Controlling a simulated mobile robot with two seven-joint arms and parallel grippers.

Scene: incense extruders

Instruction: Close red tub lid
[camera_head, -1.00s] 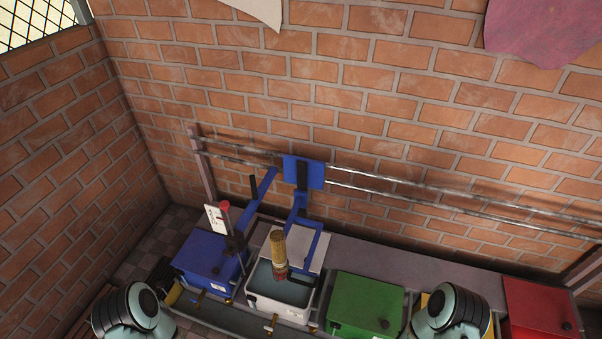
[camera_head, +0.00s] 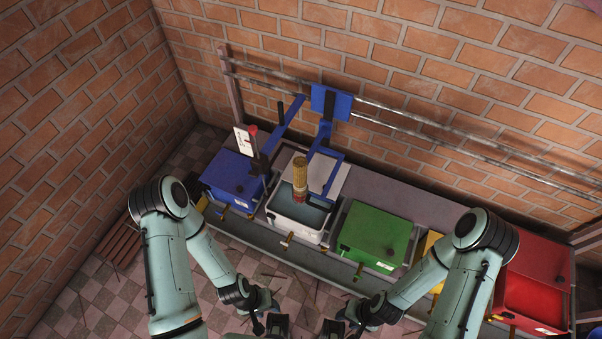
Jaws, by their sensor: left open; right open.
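Left of the red tub stand a yellow tub (camera_head: 427,245), partly behind my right arm, a closed green tub (camera_head: 376,232), an open white tub (camera_head: 297,233) with a tan cylinder (camera_head: 299,175) above it, and a blue tub (camera_head: 231,178). Metal rails run along the brick wall.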

